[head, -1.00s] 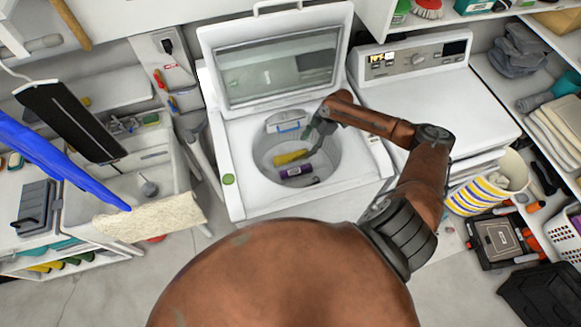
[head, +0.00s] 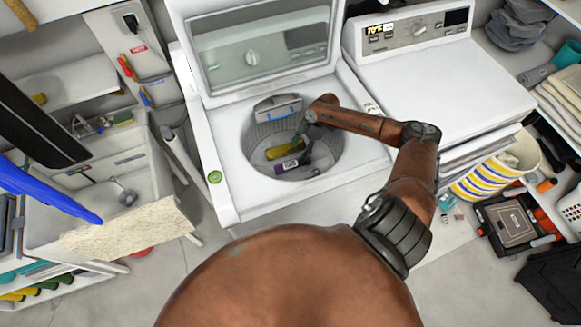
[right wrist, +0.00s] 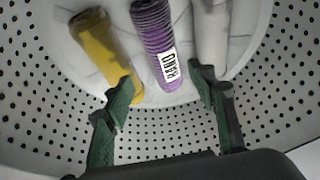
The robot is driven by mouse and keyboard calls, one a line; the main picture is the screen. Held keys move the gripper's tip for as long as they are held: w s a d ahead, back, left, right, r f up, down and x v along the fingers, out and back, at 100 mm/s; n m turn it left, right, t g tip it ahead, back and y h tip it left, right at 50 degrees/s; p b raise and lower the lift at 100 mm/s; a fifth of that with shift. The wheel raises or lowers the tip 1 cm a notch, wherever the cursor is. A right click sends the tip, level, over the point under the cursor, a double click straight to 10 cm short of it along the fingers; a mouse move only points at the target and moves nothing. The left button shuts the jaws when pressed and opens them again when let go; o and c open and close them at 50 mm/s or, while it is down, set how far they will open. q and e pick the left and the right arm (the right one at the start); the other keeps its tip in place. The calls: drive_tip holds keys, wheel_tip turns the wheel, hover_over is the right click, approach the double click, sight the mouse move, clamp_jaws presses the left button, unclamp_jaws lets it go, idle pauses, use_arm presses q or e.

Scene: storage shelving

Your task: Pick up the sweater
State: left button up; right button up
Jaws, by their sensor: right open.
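Three rolled garments lie in the washer drum. A yellow one (head: 278,151) is also at the left in the right wrist view (right wrist: 97,42). A purple ribbed roll with a white label (head: 290,164) is in the middle there (right wrist: 153,38). A pale grey roll (right wrist: 212,35) is at the right. I cannot tell for certain which is the sweater. My right gripper (right wrist: 163,80) is open, with its two green fingers on either side of the purple roll's near end and nothing clearly held. In the head view it reaches down into the drum (head: 305,150). My left gripper is not in view.
The top-loading washer (head: 219,160) has its lid (head: 260,55) raised behind the drum. The perforated drum wall (right wrist: 40,120) surrounds my right gripper. A dryer (head: 450,85) stands to the right. A striped basket (head: 485,182) and a dark toolbox (head: 508,222) are further right.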

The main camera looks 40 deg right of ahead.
sight(294, 161)
drive_tip(key=shift+x, duration=1.55)
drive_tip(key=x, duration=0.5)
drive_tip(key=shift+s+d+f, duration=0.15)
drive_tip(key=shift+s+d, duration=0.15)
drive_tip(key=shift+c, duration=0.2)
drive_tip(key=c, duration=1.2)
drive_tip(key=shift+o, duration=0.2)
